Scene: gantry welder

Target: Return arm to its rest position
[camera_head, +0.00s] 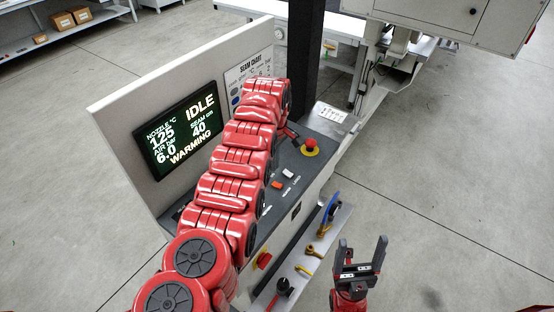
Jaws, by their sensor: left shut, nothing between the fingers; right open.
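My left arm (232,180) is red and reaches from the lower left up over the control console (318,152). Its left gripper (294,136) is small and mostly hidden behind the arm, with the fingers shut and empty. It is close to the red mushroom button on a yellow base (310,147); I cannot tell whether they touch. My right gripper (363,248) is open and empty at the lower right, fingers pointing up, right of the console's lower shelf.
The console screen (181,131) reads IDLE and WARMING. Orange and white switches (282,178) sit on the panel. Several knobs and levers, one with a blue handle (329,216), line the lower shelf (300,262). A dark post (304,60) stands behind. The right floor is clear.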

